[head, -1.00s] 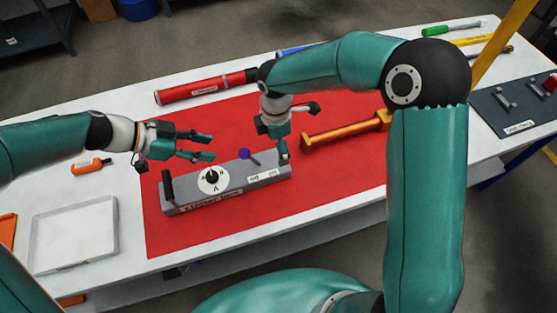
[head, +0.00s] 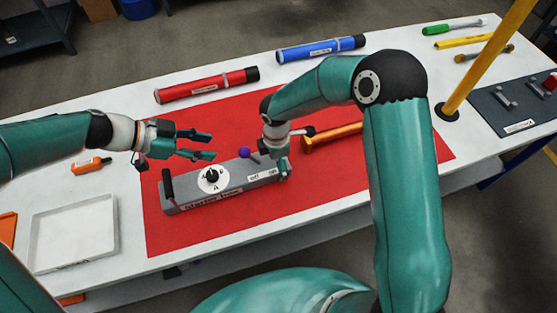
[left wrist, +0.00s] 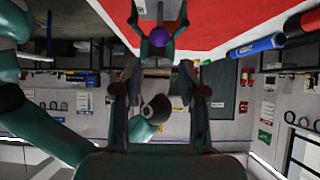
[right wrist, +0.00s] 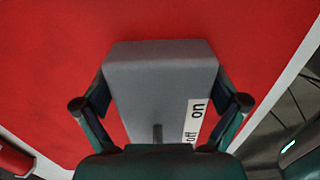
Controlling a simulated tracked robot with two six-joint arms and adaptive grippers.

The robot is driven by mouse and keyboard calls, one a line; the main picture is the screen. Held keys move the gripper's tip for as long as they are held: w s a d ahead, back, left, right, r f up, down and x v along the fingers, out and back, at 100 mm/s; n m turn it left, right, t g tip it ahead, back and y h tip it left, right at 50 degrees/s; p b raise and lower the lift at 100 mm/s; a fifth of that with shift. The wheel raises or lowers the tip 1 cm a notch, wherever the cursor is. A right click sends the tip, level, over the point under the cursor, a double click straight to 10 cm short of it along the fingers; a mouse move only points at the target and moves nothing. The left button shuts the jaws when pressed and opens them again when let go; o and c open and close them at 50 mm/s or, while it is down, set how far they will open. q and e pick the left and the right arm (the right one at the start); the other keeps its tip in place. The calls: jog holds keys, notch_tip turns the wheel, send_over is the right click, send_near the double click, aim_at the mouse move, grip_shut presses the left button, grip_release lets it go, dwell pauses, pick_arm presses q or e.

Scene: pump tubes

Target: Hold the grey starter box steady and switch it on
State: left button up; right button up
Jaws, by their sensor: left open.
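The grey starter box (head: 232,190) lies on the red mat, with a white dial, a black handle at its left end and an off/on label. Its purple-knobbed lever (head: 243,152) leans left, towards the dial; the knob also shows in the left wrist view (left wrist: 158,39). My left gripper (head: 210,145) is open and empty, above and left of the knob. My right gripper (head: 280,160) is at the box's right end. In the right wrist view its fingers (right wrist: 162,90) stand on both sides of the box (right wrist: 155,75), close against it; I cannot tell whether they press on it.
Red (head: 205,87) and blue (head: 320,48) tubes lie behind the box. An orange tool (head: 335,135) lies right of it, partly behind my right arm. A white tray (head: 112,228) and orange bottle (head: 88,166) are at the left. A yellow post (head: 485,60) stands at the right.

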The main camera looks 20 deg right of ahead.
jog(key=c, duration=1.1)
pick_arm(q)
jog(key=shift+c, duration=0.9)
jog(key=shift+n, duration=0.4)
jog(key=c, duration=0.6)
jog(key=n, duration=0.4)
jog(key=shift+s, duration=0.2)
grip_shut()
jog(key=w+a+r+n+y, duration=0.1)
jog(key=a+r+n+y, duration=0.1)
jog(key=n, duration=1.2)
jog(key=w+a+r+n+g+y, duration=0.1)
jog(key=w+a+r+n, duration=0.1)
jog(key=n, duration=1.3)
jog(key=shift+r+n+y, duration=0.15)
jog(key=shift+n+y, duration=0.15)
jog(key=shift+y, duration=0.1)
